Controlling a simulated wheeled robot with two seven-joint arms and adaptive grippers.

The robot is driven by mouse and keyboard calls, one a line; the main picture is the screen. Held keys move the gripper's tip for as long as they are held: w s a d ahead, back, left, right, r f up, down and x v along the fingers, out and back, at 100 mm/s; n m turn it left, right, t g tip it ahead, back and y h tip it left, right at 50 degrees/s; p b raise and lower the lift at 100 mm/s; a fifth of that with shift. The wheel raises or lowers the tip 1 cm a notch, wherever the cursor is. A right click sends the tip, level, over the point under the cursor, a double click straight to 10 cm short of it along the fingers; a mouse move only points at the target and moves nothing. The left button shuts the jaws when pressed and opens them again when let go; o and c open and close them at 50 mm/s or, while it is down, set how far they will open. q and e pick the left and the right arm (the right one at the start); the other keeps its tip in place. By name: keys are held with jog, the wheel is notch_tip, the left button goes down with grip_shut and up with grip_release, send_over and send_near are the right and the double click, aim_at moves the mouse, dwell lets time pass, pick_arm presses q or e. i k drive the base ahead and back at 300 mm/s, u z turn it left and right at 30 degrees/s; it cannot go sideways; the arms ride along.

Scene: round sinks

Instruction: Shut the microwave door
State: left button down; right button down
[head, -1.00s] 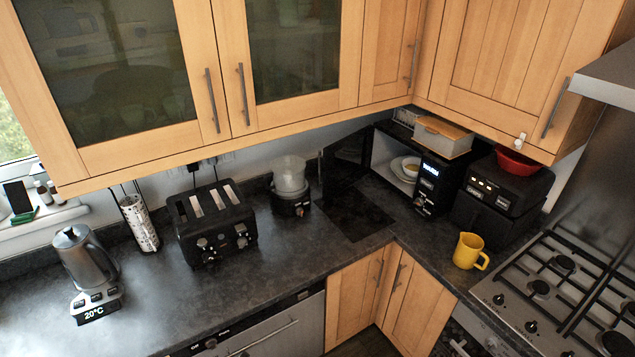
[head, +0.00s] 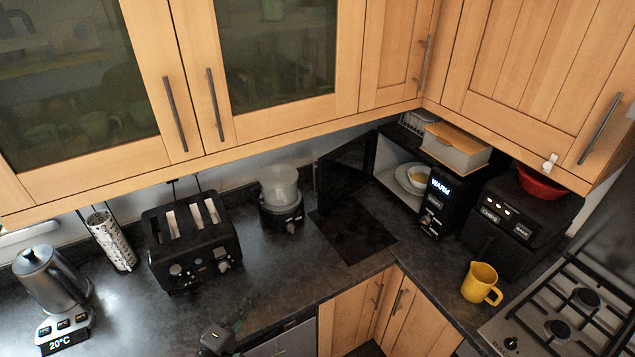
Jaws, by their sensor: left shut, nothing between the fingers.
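The black microwave (head: 434,207) stands in the back corner of the counter, its display reading "WARM". Its dark door (head: 346,166) is open, swung out to the left. The lit inside shows a white plate with a bowl (head: 415,180) on it. My left gripper (head: 238,318) is at the bottom of the view, over the front of the counter below the toaster. It is shut and empty, well apart from the door, to its lower left. My right gripper is not in view.
A black toaster (head: 192,243), a small blender-like appliance (head: 281,197) and a kettle (head: 50,280) stand left of the door. A yellow jug (head: 481,283) and an air fryer (head: 510,225) are at right. A dark glossy panel (head: 352,236) lies before the microwave. Cabinets overhang the back.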

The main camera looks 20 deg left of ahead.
aim_at(343, 172)
jog(key=i, duration=1.3)
